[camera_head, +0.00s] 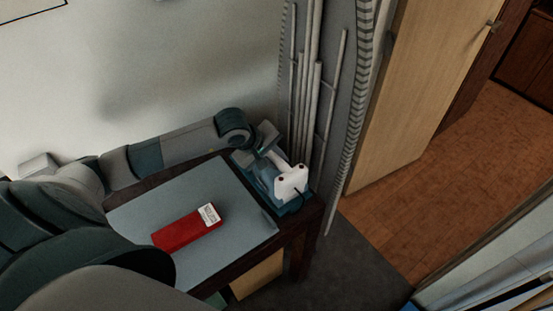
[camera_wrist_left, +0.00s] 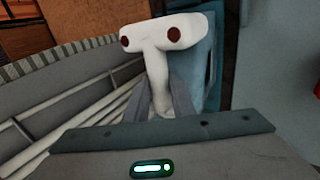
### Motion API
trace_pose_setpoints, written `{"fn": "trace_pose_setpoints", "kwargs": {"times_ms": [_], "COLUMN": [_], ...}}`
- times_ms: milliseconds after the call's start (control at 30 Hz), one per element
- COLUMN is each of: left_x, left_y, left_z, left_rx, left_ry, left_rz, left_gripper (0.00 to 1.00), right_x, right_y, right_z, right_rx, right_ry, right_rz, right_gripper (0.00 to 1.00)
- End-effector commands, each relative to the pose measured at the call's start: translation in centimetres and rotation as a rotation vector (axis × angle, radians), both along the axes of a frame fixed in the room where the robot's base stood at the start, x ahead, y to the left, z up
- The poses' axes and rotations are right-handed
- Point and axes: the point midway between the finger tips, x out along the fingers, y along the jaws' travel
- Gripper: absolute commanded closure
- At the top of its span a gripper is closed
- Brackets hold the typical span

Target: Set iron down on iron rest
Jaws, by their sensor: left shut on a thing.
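The iron (camera_head: 291,183) shows as a white end with dark round spots at the far right corner of the table. In the left wrist view its white T-shaped part (camera_wrist_left: 165,38) has two dark red spots. My left gripper (camera_head: 268,150) is shut on its narrow white stem; the fingers (camera_wrist_left: 160,98) stand on both sides of it. A blue-teal piece, which looks like the iron rest (camera_head: 293,208), lies under and beside the iron. I cannot tell whether the iron touches it. My right gripper is not in view.
A red box (camera_head: 187,229) with a white label lies on the grey-blue top of the dark wooden table (camera_head: 245,238). Grey vertical pipes (camera_head: 308,90) stand close behind the iron. A wooden door (camera_head: 425,90) and open floor are at the right.

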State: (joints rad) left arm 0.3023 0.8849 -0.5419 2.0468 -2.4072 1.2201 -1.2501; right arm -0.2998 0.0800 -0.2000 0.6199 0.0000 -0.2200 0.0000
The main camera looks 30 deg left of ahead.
Motion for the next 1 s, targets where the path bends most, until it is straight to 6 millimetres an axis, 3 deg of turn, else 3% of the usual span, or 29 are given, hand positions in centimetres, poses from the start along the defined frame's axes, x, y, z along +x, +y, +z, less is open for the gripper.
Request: {"fn": "trace_pose_setpoints", "kwargs": {"times_ms": [433, 467, 533, 1000], "left_x": [0.2, 0.2, 0.16, -0.06], "left_y": [-0.01, -0.01, 0.0, -0.01], "left_z": [-0.07, -0.01, -0.06, -0.45], "left_rx": [-0.001, -0.001, -0.001, 0.0], "left_ry": [-0.008, -0.007, -0.006, 0.002], "left_rz": [0.0, 0.0, 0.0, 0.0], "left_gripper": [1.0, 0.7, 0.56, 0.56], "right_x": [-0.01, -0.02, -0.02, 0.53], "right_y": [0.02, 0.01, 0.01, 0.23], "right_z": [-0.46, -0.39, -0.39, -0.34], "right_rx": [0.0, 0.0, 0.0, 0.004], "right_ry": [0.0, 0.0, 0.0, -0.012], "right_rz": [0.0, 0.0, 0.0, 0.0], "right_gripper": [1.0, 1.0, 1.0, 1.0]}}
